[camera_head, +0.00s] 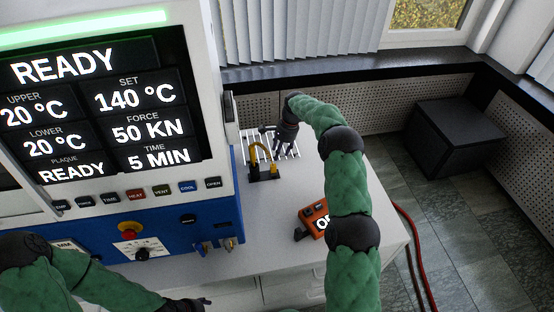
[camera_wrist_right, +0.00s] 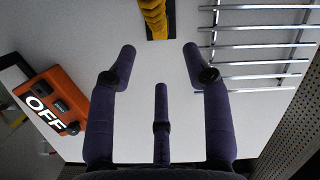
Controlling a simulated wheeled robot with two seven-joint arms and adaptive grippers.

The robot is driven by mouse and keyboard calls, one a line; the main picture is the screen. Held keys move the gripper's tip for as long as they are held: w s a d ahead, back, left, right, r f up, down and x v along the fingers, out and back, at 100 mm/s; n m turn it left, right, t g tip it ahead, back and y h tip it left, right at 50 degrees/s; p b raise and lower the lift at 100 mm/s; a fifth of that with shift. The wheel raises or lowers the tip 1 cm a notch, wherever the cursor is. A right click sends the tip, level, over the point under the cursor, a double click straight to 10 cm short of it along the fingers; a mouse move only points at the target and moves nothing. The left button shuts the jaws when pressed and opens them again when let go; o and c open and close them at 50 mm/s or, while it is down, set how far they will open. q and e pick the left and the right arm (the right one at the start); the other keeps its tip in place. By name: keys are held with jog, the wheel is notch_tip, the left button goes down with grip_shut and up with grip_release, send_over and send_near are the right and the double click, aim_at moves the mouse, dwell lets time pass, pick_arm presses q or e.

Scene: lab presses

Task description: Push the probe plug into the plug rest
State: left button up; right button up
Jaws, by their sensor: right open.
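A yellow curved, ribbed piece (camera_head: 258,156) stands on a small black base (camera_head: 266,175) beside the press. It also shows at the top edge of the right wrist view (camera_wrist_right: 153,18). An orange meter marked OFF (camera_head: 313,215) lies nearer the table's front; it is also at the left of the wrist view (camera_wrist_right: 50,102). I cannot pick out the probe plug or plug rest for certain. My right gripper (camera_wrist_right: 160,60) is open and empty above the table, with the yellow piece beyond its fingertips. My left gripper (camera_head: 190,305) is at the bottom edge, partly cut off.
A metal wire rack (camera_head: 283,141) lies behind the yellow piece, close to the right gripper. The press (camera_head: 180,215) with its lit screen fills the left side. The white tabletop (camera_head: 270,215) is clear between the press and the meter. A black box (camera_head: 452,135) stands on the floor.

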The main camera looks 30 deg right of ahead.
jog(key=shift+v, duration=1.95)
